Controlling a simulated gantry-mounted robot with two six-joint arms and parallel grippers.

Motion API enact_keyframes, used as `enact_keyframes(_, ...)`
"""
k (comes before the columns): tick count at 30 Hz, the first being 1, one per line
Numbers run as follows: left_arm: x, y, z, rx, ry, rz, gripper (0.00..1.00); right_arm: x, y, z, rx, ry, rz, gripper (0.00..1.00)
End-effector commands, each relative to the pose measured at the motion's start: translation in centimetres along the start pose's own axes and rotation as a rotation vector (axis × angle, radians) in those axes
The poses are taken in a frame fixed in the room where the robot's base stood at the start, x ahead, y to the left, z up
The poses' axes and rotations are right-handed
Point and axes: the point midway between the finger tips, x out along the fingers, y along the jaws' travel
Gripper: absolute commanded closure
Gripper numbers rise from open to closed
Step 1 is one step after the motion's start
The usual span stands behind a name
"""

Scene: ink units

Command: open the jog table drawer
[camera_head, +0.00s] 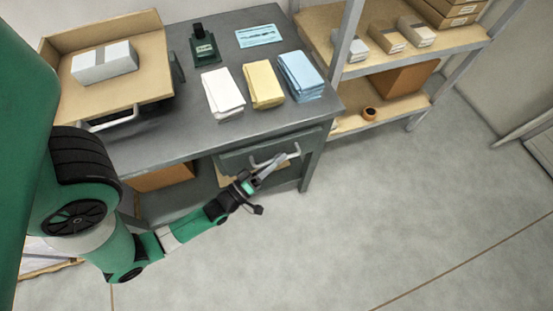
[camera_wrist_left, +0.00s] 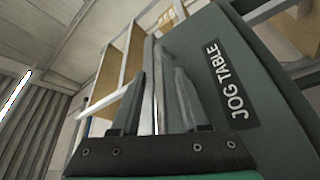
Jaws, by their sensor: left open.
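The jog table drawer's dark grey-green front (camera_head: 240,160) is below the right part of the grey table top in the head view. Its pale bar handle (camera_head: 291,153) runs along the front. In the left wrist view the drawer front (camera_wrist_left: 265,110) carries a JOG TABLE label (camera_wrist_left: 231,80). My left gripper (camera_head: 273,167) is at the handle, with its fingers open. In the left wrist view the handle bar (camera_wrist_left: 159,85) shows between the two fingers, which stand apart on either side. Whether either finger touches it, I cannot tell. The drawer's inside is hidden. My right gripper is not in view.
The table top (camera_head: 180,140) bears white (camera_head: 222,92), yellow (camera_head: 263,84) and blue (camera_head: 300,76) paper stacks, a dark green device (camera_head: 204,45) and a wooden tray (camera_head: 75,95). A shelf rack (camera_head: 435,48) stands to the right. The floor in front (camera_head: 380,210) is clear.

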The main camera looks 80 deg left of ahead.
Motion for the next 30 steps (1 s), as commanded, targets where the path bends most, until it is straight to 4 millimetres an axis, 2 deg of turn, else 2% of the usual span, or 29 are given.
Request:
enact_keyframes(5,-0.01,0.01,-0.01,0.000,0.000,0.000,0.55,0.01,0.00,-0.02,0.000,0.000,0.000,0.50)
enact_keyframes(12,-0.04,0.00,0.00,0.000,0.000,0.000,0.98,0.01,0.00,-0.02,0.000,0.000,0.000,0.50)
enact_keyframes(13,-0.04,0.00,0.00,0.000,0.000,0.000,1.00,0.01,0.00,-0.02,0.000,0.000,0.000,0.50)
enact_keyframes(30,-0.06,0.00,0.00,0.000,0.000,0.000,1.00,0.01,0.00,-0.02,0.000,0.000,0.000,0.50)
